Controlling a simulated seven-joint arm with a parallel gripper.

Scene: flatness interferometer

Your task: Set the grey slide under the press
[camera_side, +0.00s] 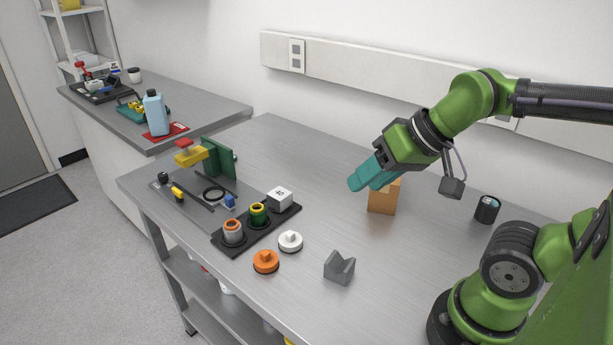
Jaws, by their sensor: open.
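A grey block with a V-shaped notch (340,268) stands on the metal bench near the front, right of a white knobbed disc. It is the clearest loose grey piece; I cannot tell for sure that it is the slide. The likely press is a green upright (221,160) with a yellow arm (192,157) and a red knob on top, at the bench's left end. My gripper (364,180), with teal fingers, is open and above the bench, up and right of the grey block. It overlaps the top of an orange-brown block (382,201) in the picture; contact cannot be told.
A black tray (265,229) holds an orange-rimmed cup, a green-and-yellow cup and a white cube. An orange disc (266,261) and a white disc (290,241) lie in front. A black cup (487,209) stands at right.

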